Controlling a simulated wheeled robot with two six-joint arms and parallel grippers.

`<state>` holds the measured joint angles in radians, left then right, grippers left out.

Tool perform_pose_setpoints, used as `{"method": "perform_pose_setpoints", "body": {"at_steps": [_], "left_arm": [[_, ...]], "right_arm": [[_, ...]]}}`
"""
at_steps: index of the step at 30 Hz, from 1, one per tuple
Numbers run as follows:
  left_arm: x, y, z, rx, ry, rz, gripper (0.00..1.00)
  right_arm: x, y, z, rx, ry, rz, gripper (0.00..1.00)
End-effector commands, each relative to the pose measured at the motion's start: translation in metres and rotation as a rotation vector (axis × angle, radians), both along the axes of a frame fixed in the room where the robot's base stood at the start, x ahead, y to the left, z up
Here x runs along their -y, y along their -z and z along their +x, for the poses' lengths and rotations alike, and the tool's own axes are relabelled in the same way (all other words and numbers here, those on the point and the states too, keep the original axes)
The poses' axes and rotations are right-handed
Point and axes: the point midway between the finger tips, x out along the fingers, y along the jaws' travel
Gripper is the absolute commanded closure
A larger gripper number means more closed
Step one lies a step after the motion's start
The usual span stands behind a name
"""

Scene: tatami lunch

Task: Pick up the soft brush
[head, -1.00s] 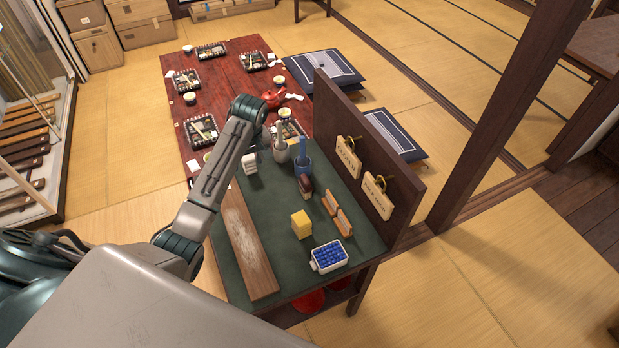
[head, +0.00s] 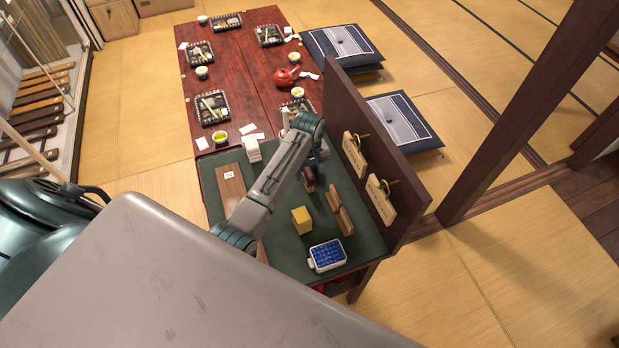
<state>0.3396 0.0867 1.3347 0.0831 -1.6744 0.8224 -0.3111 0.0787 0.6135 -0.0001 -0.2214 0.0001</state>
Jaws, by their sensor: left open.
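A small dark brown brush-like thing (head: 309,183) stands on the green worktop (head: 285,242). Two brown wooden-backed pieces (head: 344,222) lie to its right. The pictures do not settle which of these is the soft brush. My left arm reaches over the worktop from the lower left. My left gripper (head: 319,155) is mostly hidden behind its own wrist, just above and beyond the dark brown thing, and I see nothing held in it. The cups with upright handles behind it are largely covered by my arm. My right gripper is out of view.
A yellow block (head: 301,220) and a white tray of blue pieces (head: 327,256) stand near the front. A dark upright panel (head: 378,150) with hanging wooden tags (head: 380,199) walls the right side. A wooden board (head: 229,188) lies left. A red table (head: 238,95) adjoins behind.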

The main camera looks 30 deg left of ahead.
Motion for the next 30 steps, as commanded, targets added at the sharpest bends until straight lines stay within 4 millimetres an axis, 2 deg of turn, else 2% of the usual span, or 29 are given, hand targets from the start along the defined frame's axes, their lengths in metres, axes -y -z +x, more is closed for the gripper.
{"method": "perform_pose_setpoints", "body": {"at_steps": [1,3,6,10,16,17,24,30], "left_arm": [[0.002,0.003,-0.002,-0.006,0.0,-0.001,0.44],[0.003,0.013,-0.003,-0.005,0.0,-0.001,0.44],[0.002,0.028,-0.002,-0.004,0.0,0.001,0.44],[0.002,0.036,-0.002,-0.001,0.001,0.001,0.44],[0.002,0.037,-0.002,0.0,0.001,0.001,0.44],[0.002,0.037,-0.002,0.0,0.0,0.001,0.46],[0.002,0.037,-0.002,-0.001,0.0,0.001,0.92],[0.002,0.037,-0.002,0.0,0.0,0.001,0.93]], "right_arm": [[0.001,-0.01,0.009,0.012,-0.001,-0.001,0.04],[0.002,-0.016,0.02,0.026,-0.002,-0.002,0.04],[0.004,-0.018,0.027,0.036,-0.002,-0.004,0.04],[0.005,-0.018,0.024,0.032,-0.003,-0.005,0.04],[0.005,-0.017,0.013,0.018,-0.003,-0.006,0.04],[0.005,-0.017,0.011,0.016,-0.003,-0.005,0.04],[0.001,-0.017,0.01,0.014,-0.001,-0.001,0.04],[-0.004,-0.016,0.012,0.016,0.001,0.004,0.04]]}}
